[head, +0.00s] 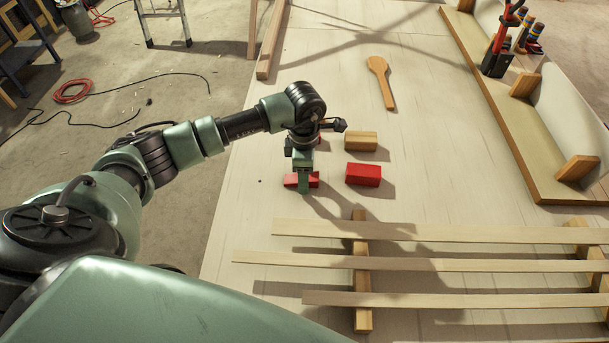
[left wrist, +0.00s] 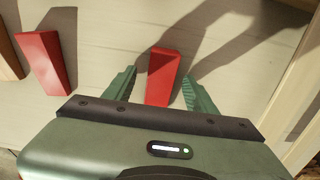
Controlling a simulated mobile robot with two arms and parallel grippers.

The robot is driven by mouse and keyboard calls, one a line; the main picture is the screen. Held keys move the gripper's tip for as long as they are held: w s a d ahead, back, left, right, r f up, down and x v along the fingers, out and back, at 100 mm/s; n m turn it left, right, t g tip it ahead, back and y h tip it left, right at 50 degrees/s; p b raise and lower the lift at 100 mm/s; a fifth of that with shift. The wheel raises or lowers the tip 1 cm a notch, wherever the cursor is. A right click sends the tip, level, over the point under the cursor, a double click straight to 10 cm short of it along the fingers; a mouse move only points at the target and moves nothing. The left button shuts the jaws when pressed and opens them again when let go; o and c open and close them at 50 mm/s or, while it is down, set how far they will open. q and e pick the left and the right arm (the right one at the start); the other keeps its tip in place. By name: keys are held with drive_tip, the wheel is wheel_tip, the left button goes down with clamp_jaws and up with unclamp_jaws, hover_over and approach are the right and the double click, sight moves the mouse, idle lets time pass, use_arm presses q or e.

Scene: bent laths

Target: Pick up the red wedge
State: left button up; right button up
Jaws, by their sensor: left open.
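The red wedge (head: 314,180) lies on the pale table, partly hidden by my left gripper (head: 303,186) in the head view. In the left wrist view the wedge (left wrist: 162,78) lies between the two green fingers of my left gripper (left wrist: 160,74), with a gap on each side. The gripper is open and points down at it. My right gripper is not in view.
A red block (head: 363,174) lies just right of the wedge, with a wooden block (head: 360,141) behind it. A wooden spoon (head: 382,80) lies farther back. Long laths (head: 430,265) rest across wooden supports (head: 362,275) in front.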

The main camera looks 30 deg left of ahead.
use_arm(q)
drive_tip(key=c, duration=1.2)
clamp_jaws()
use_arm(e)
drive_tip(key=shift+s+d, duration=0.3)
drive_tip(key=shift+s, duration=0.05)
use_arm(q)
drive_tip(key=shift+r, duration=0.1)
